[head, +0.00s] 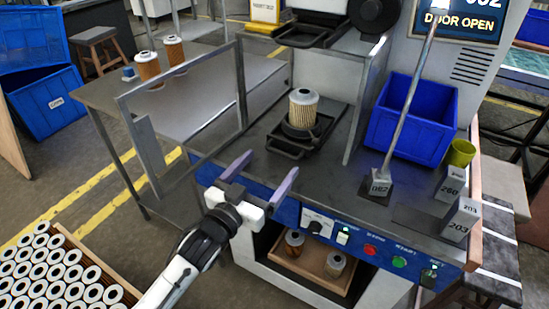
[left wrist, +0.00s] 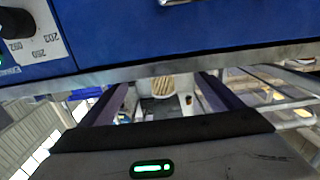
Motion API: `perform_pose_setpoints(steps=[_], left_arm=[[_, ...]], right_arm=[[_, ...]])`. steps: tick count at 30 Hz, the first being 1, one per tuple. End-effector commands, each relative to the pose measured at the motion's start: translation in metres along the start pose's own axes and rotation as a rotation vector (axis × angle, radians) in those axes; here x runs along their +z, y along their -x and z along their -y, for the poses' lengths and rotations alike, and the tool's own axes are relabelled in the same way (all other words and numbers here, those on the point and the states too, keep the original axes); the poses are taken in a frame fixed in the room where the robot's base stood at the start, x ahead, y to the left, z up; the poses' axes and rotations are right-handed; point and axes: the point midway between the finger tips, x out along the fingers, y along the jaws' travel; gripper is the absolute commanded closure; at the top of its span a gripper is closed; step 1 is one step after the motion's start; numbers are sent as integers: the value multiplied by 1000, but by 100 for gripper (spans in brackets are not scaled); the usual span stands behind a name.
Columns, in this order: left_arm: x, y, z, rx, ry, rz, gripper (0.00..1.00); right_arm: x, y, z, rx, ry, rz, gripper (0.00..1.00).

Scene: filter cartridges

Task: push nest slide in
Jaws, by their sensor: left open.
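The nest slide (head: 290,148) is a black plate with a frame-like handle at its front, lying on the grey machine table. A filter cartridge (head: 303,108), tan pleated with a pale top, stands upright in its round black nest. My left gripper (head: 263,174) is open and empty, in front of the slide and close to the table's front edge, apart from the handle. The left wrist view shows its two purple-grey fingers spread (left wrist: 165,86), with a pleated tan patch between them farther off. My right gripper is in neither view.
A clear guard panel (head: 185,105) stands left of the slide. A blue bin (head: 412,118), a post on a block (head: 377,187) and number blocks (head: 461,220) stand to the right. The blue control panel (head: 350,236) runs below the table edge.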

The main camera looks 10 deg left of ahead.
Motion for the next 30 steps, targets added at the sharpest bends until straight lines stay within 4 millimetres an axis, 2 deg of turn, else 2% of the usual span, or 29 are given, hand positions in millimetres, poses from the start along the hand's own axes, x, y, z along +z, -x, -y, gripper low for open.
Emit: perform_pose_setpoints(steps=[3, 9, 13, 20, 23, 26, 29, 30], left_arm=[[1, 26, 0, 0, 0, 2, 14], [0, 52, 1, -1, -1, 0, 14], [0, 59, 1, -1, -1, -1, 14], [-1, 59, 1, -1, -1, -1, 14], [2, 61, 1, -3, 1, 6, 28], [26, 73, 0, -20, 16, 67, 45], [75, 104, -4, -50, 40, 199, 62], [98, 121, -6, -63, 50, 266, 68]], right_arm=[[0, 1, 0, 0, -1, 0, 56], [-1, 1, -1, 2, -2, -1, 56], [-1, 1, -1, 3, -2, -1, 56], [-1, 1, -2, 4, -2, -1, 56], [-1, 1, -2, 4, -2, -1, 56], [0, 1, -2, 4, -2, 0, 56], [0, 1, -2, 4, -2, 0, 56], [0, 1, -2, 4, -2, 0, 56]])
